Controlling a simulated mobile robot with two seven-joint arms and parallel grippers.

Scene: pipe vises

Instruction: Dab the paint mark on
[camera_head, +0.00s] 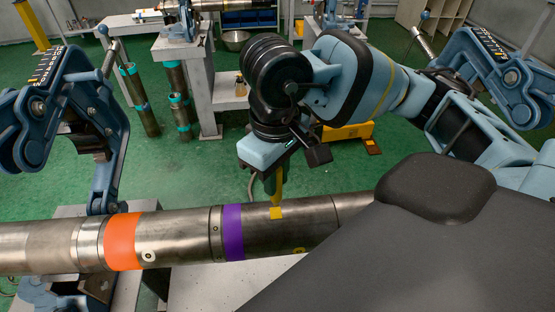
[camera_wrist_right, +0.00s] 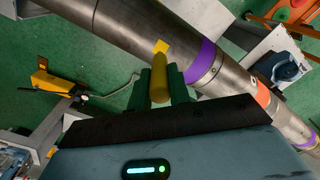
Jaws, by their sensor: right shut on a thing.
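A long steel pipe (camera_head: 180,238) lies across the head view, with an orange band (camera_head: 123,241) and a purple band (camera_head: 233,232). A square yellow paint mark (camera_head: 276,213) shows on the pipe just right of the purple band. My right gripper (camera_head: 275,182) is above the pipe, shut on a yellow marker (camera_wrist_right: 159,84) that points at the pipe. In the right wrist view the marker's end is close to the yellow mark (camera_wrist_right: 161,46); I cannot tell whether they touch. My left gripper is not in view.
A blue pipe vise (camera_head: 108,150) stands at the left, and another (camera_head: 500,75) at the right. Behind are a metal bowl (camera_head: 235,40) and short upright pipes (camera_head: 140,100) on the green floor. A dark shape in front hides the pipe's right part.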

